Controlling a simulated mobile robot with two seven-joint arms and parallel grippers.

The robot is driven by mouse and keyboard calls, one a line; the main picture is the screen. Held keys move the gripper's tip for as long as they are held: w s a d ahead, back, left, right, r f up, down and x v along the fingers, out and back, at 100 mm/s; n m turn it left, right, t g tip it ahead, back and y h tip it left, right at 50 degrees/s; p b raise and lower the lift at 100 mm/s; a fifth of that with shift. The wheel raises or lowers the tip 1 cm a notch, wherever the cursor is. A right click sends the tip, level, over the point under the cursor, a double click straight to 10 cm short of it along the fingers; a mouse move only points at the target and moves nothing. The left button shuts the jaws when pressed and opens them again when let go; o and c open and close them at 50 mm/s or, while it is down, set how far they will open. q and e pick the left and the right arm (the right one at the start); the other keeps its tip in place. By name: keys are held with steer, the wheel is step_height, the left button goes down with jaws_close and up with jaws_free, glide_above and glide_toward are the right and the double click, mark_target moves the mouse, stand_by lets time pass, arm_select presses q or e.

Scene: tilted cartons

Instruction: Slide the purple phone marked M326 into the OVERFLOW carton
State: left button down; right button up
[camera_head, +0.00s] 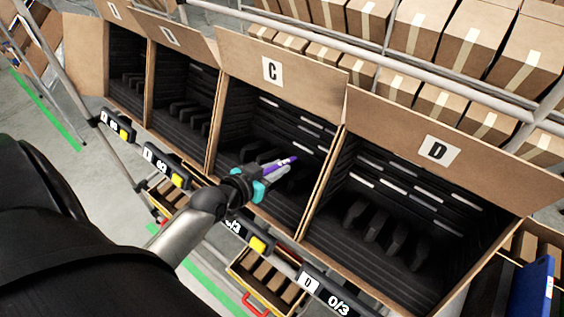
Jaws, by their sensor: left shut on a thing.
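My left gripper (264,180) has teal pads and is shut on a purple phone (283,162). It holds the phone in front of and partly over the mouth of the tilted carton marked C (297,67). Most of the phone is hidden by the gripper, and no M326 mark can be read. No carton in view bears a readable OVERFLOW label. The carton marked D (465,163) stands to the right of carton C. My right gripper is not in view.
Two more tilted cartons stand to the left, with dark slotted insides. Displays with yellow buttons line the front rail, one reading 0/3 (337,304). Yellow-rimmed bins (287,307) sit below. A blue object (532,287) stands at right. Taped boxes fill the shelf behind.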

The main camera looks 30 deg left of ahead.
arm_select(q)
steer(key=r+v, duration=0.1)
steer(key=v, duration=0.8)
steer(key=shift+r, duration=0.25)
stand_by(0.4)
